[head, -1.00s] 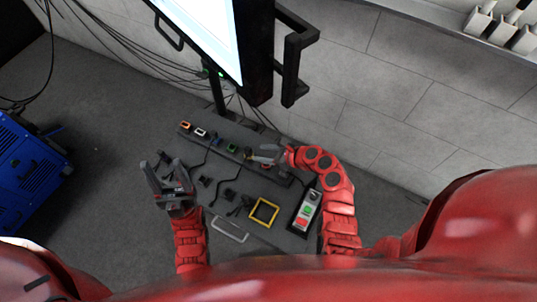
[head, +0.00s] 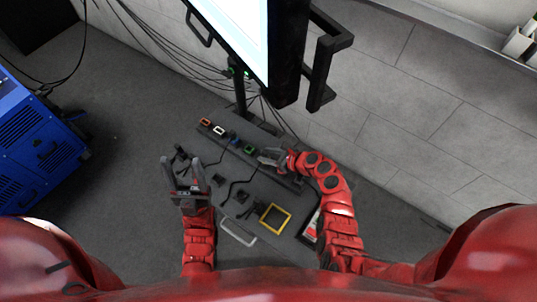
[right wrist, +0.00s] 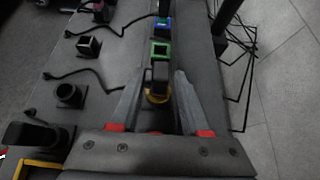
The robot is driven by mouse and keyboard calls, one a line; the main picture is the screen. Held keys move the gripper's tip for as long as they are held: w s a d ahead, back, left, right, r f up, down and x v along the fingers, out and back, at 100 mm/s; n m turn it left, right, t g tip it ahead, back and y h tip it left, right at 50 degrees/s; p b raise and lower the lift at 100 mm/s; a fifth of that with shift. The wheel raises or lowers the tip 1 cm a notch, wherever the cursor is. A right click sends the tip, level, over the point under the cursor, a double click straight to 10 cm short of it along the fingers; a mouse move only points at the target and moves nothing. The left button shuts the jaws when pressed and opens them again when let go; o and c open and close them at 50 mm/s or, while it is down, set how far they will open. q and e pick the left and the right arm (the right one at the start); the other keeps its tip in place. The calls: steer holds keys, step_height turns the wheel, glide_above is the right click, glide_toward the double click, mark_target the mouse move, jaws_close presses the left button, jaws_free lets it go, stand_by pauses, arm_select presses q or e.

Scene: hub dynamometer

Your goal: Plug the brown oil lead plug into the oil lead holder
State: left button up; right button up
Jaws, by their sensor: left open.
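In the right wrist view a dark block-shaped plug (right wrist: 160,75) stands at an orange-brown ringed holder (right wrist: 157,98) on the dark rail. I take these for the oil lead plug and its holder. I cannot tell how deep the plug sits. My right gripper (right wrist: 161,80) has its fingers apart on either side of the plug, with small gaps showing. In the head view my right gripper (head: 271,158) is at the rail's near end and hides that holder. My left gripper (head: 186,172) is open and empty, over the left side of the mat.
A yellow frame (head: 274,217) and a grey handle (head: 238,233) lie nearer. The screen (head: 235,30) stands behind.

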jaws_close()
steer(key=shift+r, duration=0.1)
steer(key=shift+r+p, duration=2)
steer(key=shift+p, duration=0.45)
